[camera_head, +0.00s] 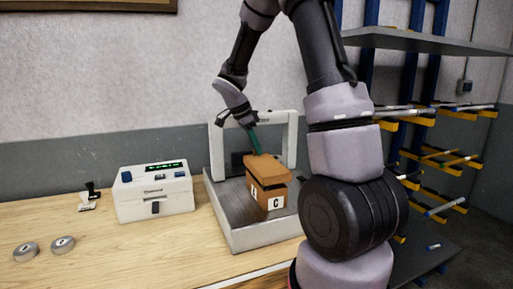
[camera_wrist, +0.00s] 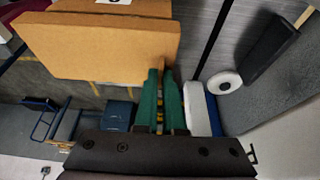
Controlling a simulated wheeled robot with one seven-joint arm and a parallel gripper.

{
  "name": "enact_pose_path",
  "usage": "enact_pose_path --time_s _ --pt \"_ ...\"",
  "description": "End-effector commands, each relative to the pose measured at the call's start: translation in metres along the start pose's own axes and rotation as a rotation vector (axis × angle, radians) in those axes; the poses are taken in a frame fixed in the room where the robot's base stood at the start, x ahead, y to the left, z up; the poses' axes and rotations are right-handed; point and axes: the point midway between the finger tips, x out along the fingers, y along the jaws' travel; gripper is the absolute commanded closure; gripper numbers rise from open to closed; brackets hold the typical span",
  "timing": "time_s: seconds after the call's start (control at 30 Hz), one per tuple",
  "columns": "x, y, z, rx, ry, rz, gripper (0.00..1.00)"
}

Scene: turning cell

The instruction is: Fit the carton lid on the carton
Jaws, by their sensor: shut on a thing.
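The brown carton (camera_head: 268,203) stands on the grey plate of a framed machine, with white letter labels on its sides. The carton lid (camera_head: 268,168) is over the carton's top, with a dark gap along part of the edge between them. In the wrist view the lid (camera_wrist: 95,48) is a large flat tan panel. My gripper (camera_head: 257,151) comes down from behind with green fingers at the lid's far edge. In the wrist view my gripper's fingers (camera_wrist: 164,78) are close together on the lid's edge. Whether the lid touches the carton all round cannot be told.
The machine's pale upright frame (camera_head: 216,150) surrounds the gripper's area. A white box device with a display (camera_head: 155,193) stands to the left on the wooden bench (camera_head: 115,250). Two round metal pieces (camera_head: 45,247) lie farther left. A rack with yellow supports (camera_head: 430,155) is at right.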

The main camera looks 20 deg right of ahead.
Motion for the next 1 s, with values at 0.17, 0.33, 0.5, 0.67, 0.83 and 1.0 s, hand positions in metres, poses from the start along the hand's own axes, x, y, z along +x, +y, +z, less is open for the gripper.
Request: enact_pose_path --time_s 0.17,0.33,0.5,0.67,0.83,1.0 --pt "0.0 0.0 0.0 0.0 0.0 0.0 1.0" --pt "0.001 0.0 0.001 -0.001 0.0 0.0 1.0" --pt "0.004 0.0 0.002 -0.001 0.0 0.0 1.0" --pt "0.007 0.0 0.004 -0.002 0.0 -0.001 1.0" --pt "0.01 0.0 0.005 -0.002 0.0 0.0 1.0" --pt "0.01 0.0 0.005 -0.001 0.0 0.0 1.0"
